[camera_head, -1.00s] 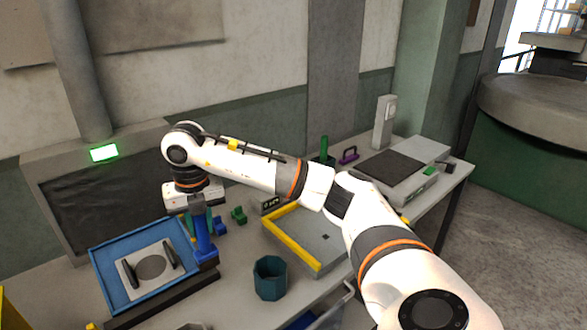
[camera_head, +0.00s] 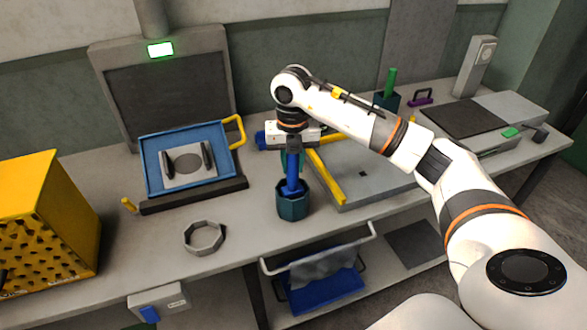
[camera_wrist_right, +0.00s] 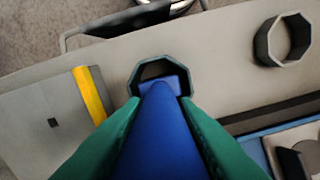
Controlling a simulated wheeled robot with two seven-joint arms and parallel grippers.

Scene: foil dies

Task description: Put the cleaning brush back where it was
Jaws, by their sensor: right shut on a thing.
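The cleaning brush (camera_head: 292,172) is blue and hangs roughly upright from my right gripper (camera_head: 291,157). The gripper is shut on its upper part. A teal eight-sided cup (camera_head: 293,208) stands on the bench directly below. The brush's lower end is at the cup's mouth; how deep it reaches in cannot be told. In the right wrist view, the blue brush (camera_wrist_right: 160,135) lies between the green fingers, and its far end overlaps the opening of the cup (camera_wrist_right: 135,82). My left gripper is not in view.
A blue frame (camera_head: 150,172) with a grey plate leans at the left. A grey ring (camera_head: 204,238) lies in front of it. A grey tray with a yellow edge (camera_head: 326,178) is right of the cup. A yellow perforated box (camera_head: 50,225) stands at far left.

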